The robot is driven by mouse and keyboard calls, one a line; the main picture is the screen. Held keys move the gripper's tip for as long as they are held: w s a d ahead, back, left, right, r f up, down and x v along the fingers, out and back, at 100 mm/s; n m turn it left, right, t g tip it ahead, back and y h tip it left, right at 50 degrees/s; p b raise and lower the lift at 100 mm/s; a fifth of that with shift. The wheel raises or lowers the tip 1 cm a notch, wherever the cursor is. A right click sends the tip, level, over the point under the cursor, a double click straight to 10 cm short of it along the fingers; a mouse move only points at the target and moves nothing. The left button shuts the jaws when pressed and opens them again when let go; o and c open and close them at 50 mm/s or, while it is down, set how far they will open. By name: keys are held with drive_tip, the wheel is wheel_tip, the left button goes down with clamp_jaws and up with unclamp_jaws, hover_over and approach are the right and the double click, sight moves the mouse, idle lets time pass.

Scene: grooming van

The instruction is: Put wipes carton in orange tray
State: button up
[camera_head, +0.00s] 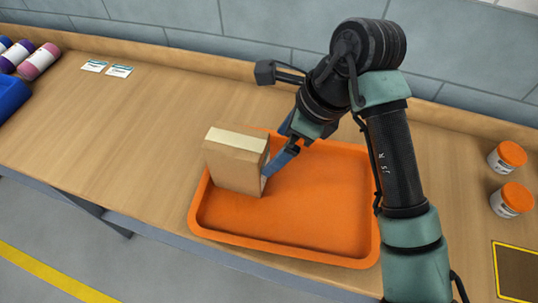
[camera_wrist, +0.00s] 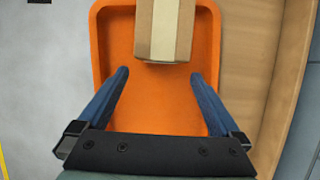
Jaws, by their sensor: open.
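The wipes carton (camera_head: 232,168), a tan box with a paler top, stands upright at the left end of the orange tray (camera_head: 325,220). Its base appears to be inside the tray walls. In the wrist view the carton (camera_wrist: 165,32) is at the top centre, cut off by the frame edge, with the orange tray (camera_wrist: 150,112) around it. My gripper (camera_head: 276,150) is just right of the carton in the head view. It is open, with its blue fingers (camera_wrist: 159,73) spread apart and the carton just beyond their tips. The far finger is partly hidden.
Two white jars with orange lids (camera_head: 508,158) stand right of the tray. A blue bin (camera_head: 12,96), several bottles (camera_head: 40,61) and two small cards (camera_head: 107,69) lie at the far left. The counter (camera_head: 140,130) left of the tray is clear. A wall runs behind.

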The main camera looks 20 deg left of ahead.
drive_tip(key=shift+v, duration=0.75)
